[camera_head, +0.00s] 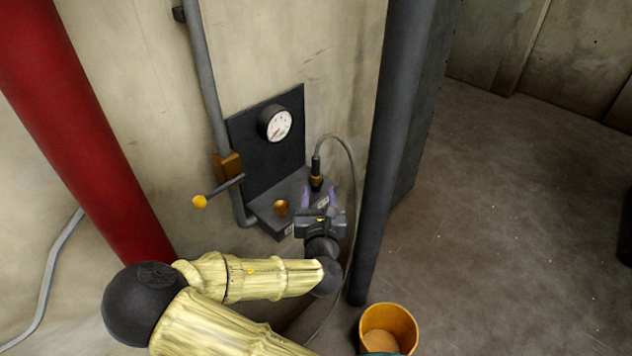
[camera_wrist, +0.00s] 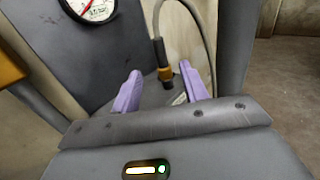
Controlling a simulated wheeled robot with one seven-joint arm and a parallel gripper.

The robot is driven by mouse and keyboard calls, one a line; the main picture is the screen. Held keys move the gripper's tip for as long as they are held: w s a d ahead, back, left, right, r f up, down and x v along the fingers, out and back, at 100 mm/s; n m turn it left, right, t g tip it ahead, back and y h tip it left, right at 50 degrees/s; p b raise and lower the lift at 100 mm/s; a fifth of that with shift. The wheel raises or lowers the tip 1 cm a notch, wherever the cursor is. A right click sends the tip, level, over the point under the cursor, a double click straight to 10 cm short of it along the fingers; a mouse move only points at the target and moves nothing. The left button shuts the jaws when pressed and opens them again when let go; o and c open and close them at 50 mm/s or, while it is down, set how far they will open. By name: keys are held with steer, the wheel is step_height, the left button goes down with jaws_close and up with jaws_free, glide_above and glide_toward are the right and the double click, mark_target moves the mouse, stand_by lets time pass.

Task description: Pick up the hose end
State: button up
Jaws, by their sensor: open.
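The hose end (camera_head: 316,171) is a dark cylindrical fitting with an orange-brass collar, upright at the shelf of the dark wall panel. A grey hose loops up from its top and down to the right. In the wrist view the hose end (camera_wrist: 162,58) shows beyond and between my fingertips. My gripper (camera_head: 319,196) has two purple fingers, spread apart with nothing between them. It is just in front of the hose end in the head view. The wrist view shows both fingers of my gripper (camera_wrist: 160,80) pointing towards the fitting. I cannot tell whether they touch it.
A round gauge (camera_head: 276,123) is on the dark panel. A lever with a yellow knob (camera_head: 200,202) sticks out left, and a brass fitting (camera_head: 281,208) sits on the shelf. A dark post (camera_head: 392,150) stands close right. An orange bucket (camera_head: 388,322) is on the floor.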

mark_target(316, 163)
steer(key=w+p, duration=0.2)
steer(key=w, duration=0.5)
steer(key=shift+w+r, duration=0.15)
steer(key=shift+w, duration=0.4)
steer(key=shift+p, duration=0.3)
steer(key=w+p, duration=0.2)
steer(key=w, duration=0.2)
steer(key=shift+w+a+p, duration=0.15)
steer(key=shift+w+p, duration=0.15)
steer(key=shift+w, duration=0.35)
jaws_close()
